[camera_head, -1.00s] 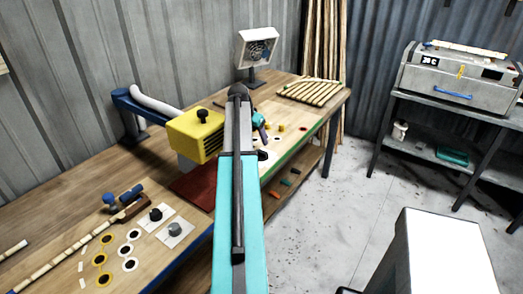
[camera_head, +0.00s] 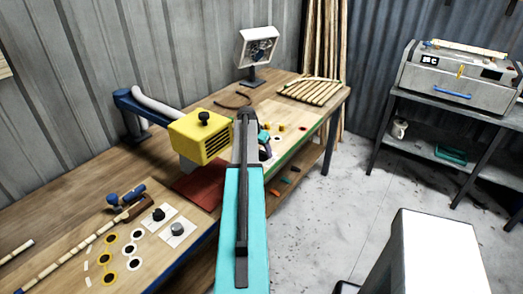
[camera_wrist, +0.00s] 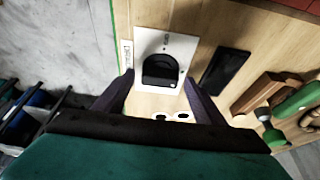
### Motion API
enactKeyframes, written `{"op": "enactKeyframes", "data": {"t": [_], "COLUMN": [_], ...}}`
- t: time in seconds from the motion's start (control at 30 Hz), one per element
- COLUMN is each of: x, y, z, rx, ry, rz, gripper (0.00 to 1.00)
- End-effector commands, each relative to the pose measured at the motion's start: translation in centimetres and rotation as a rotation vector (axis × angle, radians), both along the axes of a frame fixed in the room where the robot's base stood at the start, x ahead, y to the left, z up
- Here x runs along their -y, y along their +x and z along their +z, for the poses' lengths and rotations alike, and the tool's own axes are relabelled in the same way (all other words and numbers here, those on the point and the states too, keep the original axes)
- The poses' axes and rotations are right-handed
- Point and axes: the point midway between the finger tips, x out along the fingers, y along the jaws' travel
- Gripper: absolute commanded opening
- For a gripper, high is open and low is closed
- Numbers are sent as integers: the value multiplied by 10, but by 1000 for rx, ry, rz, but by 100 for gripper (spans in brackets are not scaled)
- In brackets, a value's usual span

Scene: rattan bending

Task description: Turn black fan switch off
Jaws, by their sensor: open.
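A black switch (camera_wrist: 160,71) sits on a white plate (camera_wrist: 180,45) in the wrist view. It has a rounded black body with a darker recess. My gripper (camera_wrist: 159,80) is open, with one dark finger to either side of the plate's lower part and the switch between them. Whether the fingers touch the plate cannot be told. In the head view my arm covers much of this spot, and part of what looks like my gripper (camera_head: 264,143) shows beside it. A white-framed fan (camera_head: 258,48) stands at the back of the bench.
A yellow box-shaped tool (camera_head: 200,137) stands left of my arm. A black knob (camera_head: 158,215) and a grey knob (camera_head: 178,229) are on the near bench. In the wrist view, a dark flat block (camera_wrist: 226,71) and a green-handled tool (camera_wrist: 295,102) lie right of the plate.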

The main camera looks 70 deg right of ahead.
Motion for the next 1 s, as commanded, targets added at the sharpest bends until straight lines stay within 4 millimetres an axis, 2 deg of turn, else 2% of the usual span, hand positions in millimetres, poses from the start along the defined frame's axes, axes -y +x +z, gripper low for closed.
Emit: {"op": "enactKeyframes", "data": {"t": [0.37, 0.4, 0.47, 0.63, 1.0], "x": [2, 2, 2, 2, 2], "y": [-1, -1, -1, -2, -3], "z": [-4, -4, -4, -4, -4], "rx": [0, 0, 0, 0, 1], "ry": [0, 0, 0, 0, 0], "rz": [-1, -1, -1, -2, 27], "gripper": [64, 62, 52, 24, 23]}}
